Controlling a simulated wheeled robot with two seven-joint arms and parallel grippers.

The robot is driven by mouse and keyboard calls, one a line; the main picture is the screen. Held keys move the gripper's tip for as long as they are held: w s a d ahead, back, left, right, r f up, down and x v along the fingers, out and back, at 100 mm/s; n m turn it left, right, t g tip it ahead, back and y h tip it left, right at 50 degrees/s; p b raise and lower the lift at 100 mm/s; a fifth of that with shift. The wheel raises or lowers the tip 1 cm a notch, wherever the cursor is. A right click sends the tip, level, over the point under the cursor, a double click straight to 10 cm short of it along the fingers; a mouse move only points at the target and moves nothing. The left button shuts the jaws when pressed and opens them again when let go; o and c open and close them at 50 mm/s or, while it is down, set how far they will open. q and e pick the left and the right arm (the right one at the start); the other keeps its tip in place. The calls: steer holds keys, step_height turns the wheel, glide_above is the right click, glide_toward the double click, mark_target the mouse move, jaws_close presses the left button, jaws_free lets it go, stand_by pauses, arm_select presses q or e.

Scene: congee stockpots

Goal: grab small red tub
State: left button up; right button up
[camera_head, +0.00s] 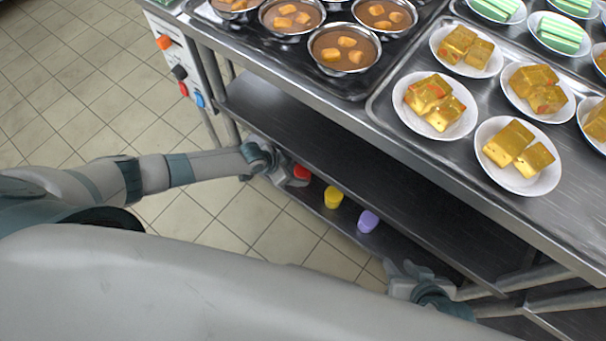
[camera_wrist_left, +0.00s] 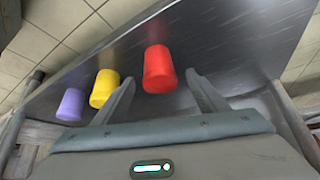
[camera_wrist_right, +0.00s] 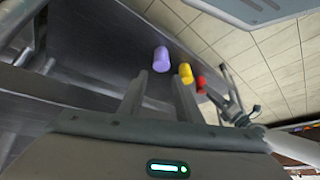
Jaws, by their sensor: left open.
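The small red tub (camera_head: 301,172) stands on the lower shelf of the cart, at the left of a row of three tubs. In the left wrist view the red tub (camera_wrist_left: 159,69) is just beyond and between the fingertips of my left gripper (camera_wrist_left: 160,88), which is open. The tub does not look gripped. In the head view my left gripper (camera_head: 283,172) is beside the tub and partly covers it. My right gripper (camera_wrist_right: 160,82) is open and empty near the right part of the shelf. The red tub (camera_wrist_right: 201,84) also shows small in the right wrist view.
A yellow tub (camera_head: 333,197) and a purple tub (camera_head: 368,221) stand to the right of the red one on the lower shelf (camera_head: 400,246). The middle shelf (camera_head: 330,150) overhangs behind them. Bowls and plates of food (camera_head: 440,105) fill the cart's top.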

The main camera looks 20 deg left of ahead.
mark_target(300, 172)
arm_select(q)
steer(key=b+x, duration=0.1)
steer(key=x, duration=0.3)
steer(key=shift+w+d+f+b, duration=0.15)
steer(key=shift+w+d+b, duration=0.05)
steer(key=shift+b, duration=0.1)
steer(key=shift+w+d+f, duration=0.15)
steer(key=shift+f, duration=0.1)
arm_select(e)
steer(key=shift+w+a+r+t+y, duration=0.2)
steer(key=shift+w+a+t, duration=0.1)
steer(key=shift+a, duration=0.3)
steer(key=shift+w+a+r+t+y, duration=0.2)
steer(key=shift+w+a+t, duration=0.1)
steer(key=shift+a, duration=0.25)
arm_select(q)
steer(key=c, duration=1.1)
arm_select(e)
steer(key=shift+f, duration=0.1)
